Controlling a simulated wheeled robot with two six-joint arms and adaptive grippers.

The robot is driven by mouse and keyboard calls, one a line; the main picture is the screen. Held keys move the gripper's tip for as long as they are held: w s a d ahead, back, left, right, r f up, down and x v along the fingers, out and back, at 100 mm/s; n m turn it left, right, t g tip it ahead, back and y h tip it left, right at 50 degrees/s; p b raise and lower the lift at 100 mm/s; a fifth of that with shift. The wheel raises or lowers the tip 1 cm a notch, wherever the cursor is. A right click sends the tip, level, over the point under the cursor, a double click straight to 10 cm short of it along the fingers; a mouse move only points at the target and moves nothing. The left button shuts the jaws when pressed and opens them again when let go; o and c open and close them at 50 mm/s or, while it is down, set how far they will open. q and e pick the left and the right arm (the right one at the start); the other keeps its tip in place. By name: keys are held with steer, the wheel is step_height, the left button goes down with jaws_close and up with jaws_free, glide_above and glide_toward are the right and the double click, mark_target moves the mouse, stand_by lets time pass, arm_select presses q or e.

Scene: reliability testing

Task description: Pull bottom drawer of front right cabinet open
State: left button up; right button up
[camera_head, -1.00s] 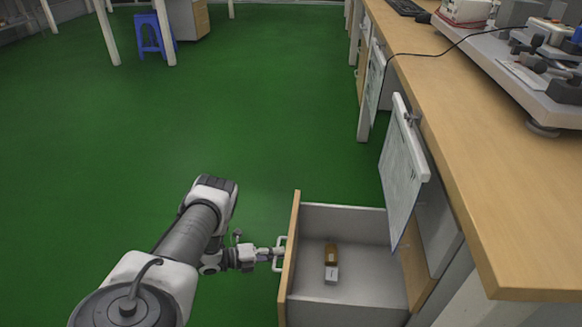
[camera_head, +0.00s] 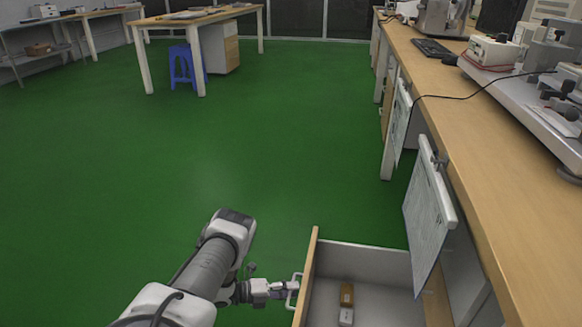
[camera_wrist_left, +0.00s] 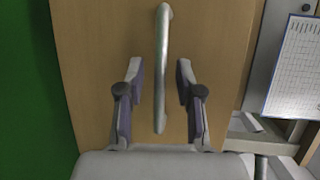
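A drawer (camera_head: 385,302) with a wooden front and pale inner walls stands pulled out from under the right-hand bench. Its upright metal handle (camera_head: 293,290) is on the wooden front and also shows in the left wrist view (camera_wrist_left: 161,30). My left gripper (camera_head: 284,289) is at the handle. In the left wrist view its fingers (camera_wrist_left: 158,68) are spread, one on each side of the handle, with gaps between. A brown and white box (camera_head: 346,303) lies inside the drawer. The cabinet body is mostly hidden. My right gripper is not in view.
The long wooden bench (camera_head: 480,150) runs along the right with equipment on top. A hanging clipboard (camera_head: 425,220) is above the drawer. Open green floor (camera_head: 180,170) lies to the left. A blue stool (camera_head: 183,65) stands by the far table.

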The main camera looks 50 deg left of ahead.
arm_select(q)
steer(key=v, duration=1.1)
steer(key=shift+s, duration=0.2)
steer(key=shift+a, duration=0.15)
